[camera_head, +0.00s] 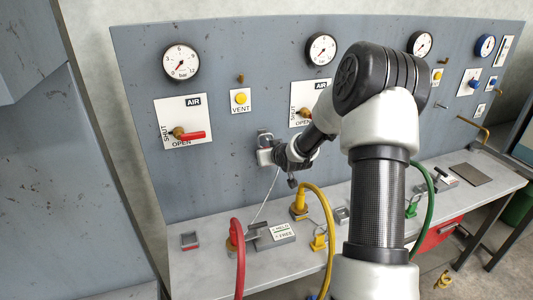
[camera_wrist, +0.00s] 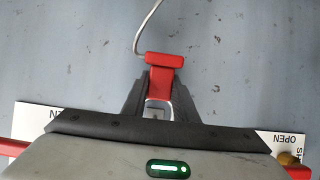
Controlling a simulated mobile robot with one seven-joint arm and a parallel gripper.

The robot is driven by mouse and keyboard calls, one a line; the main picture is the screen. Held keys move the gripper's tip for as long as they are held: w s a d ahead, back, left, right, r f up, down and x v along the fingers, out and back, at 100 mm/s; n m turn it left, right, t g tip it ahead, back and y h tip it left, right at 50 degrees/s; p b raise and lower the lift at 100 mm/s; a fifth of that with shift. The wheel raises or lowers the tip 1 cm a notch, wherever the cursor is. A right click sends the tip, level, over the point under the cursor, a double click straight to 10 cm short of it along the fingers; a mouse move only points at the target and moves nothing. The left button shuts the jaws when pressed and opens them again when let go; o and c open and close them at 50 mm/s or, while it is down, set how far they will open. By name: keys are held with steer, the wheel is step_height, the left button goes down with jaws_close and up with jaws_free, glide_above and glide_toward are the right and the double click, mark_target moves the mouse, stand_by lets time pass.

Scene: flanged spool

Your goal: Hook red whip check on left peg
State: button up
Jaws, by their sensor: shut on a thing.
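The red whip check (camera_wrist: 162,78) is between the two dark fingers of my gripper (camera_wrist: 155,105) in the wrist view, with a metal loop at its lower end. Its pale cable (camera_wrist: 146,28) runs up out of the picture. In the head view my gripper (camera_head: 266,152) is close to the grey panel, and the cable (camera_head: 265,198) hangs from it towards the red hose on the bench. A small brass peg (camera_head: 240,79) sticks out of the panel above the VENT button, up and left of my gripper. The red end itself is mostly hidden in the head view.
The red hose (camera_head: 237,258), yellow hose (camera_head: 327,225) and green hose (camera_head: 429,190) rise from the bench (camera_head: 205,270). A red valve handle (camera_head: 193,135) juts out left of my gripper. Gauges line the panel top. My arm covers the panel's middle right.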

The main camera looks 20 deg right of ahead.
steer(key=o, duration=1)
steer(key=shift+o, duration=0.2)
steer(key=v, duration=1.6)
steer(key=s+a+r+n+g+h, duration=0.1)
steer(key=s+a+r+n+g, duration=0.3)
steer(key=s+a, duration=0.85)
steer(key=s+r+m+g, duration=0.1)
steer(key=s+r+m, duration=0.1)
steer(key=s, duration=0.6)
steer(key=s+a+r+m+g+y, duration=0.1)
steer(key=s+r, duration=0.3)
steer(key=s, duration=0.4)
steer(key=shift+a+r+m+g+p, duration=0.2)
steer(key=shift+r+m+g+p, duration=0.1)
steer(key=shift+m+p, duration=0.15)
steer(key=shift+s, duration=0.1)
